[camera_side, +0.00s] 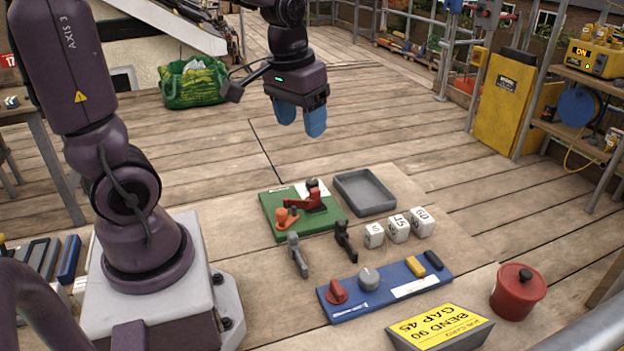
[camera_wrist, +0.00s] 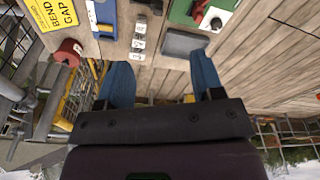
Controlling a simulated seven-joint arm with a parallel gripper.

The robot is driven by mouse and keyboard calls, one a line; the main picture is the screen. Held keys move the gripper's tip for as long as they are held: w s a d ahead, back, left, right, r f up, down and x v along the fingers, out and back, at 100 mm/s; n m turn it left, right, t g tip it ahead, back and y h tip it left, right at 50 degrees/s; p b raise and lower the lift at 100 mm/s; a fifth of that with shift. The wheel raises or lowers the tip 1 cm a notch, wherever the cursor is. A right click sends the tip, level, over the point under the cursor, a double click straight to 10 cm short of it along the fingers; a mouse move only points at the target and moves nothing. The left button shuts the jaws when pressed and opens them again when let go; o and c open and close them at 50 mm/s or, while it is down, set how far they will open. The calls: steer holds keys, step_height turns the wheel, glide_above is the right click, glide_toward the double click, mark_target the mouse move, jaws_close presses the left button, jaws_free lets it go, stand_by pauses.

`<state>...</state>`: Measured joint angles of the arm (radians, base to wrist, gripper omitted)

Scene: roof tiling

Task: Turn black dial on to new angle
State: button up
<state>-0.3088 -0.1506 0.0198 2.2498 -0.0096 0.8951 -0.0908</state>
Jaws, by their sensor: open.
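A blue panel (camera_side: 345,312) lies on the work board and carries a red knob (camera_side: 336,291), a light grey round dial (camera_side: 369,279), a yellow block (camera_side: 415,266) and a black oblong piece (camera_side: 433,260). No round black dial can be made out; the black piece is the only black fitting on the panel. The panel (camera_wrist: 93,14) is partly cut off at the top of the wrist view. My gripper (camera_side: 301,119) hangs high above the board, up and left of the panel in the side view. Its blue fingers are apart and empty, also in the wrist view (camera_wrist: 161,75).
A green board (camera_side: 270,213) with red clamps, a grey tray (camera_side: 365,193), white numbered cubes (camera_side: 398,229) and two small levers (camera_side: 297,255) lie behind the panel. A red pot (camera_side: 518,292) and a yellow sign (camera_side: 442,331) stand near its right and front.

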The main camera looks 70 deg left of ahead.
steer(key=w+a+f+n+g, duration=0.2)
steer(key=w+a+f+n, duration=0.3)
steer(key=a+f, duration=0.3)
steer(key=n, duration=0.9)
glide_above(312, 181)
step_height(312, 181, down, 6)
step_height(312, 181, down, 13)
steer(key=shift+r, duration=0.2)
steer(key=c, duration=0.9)
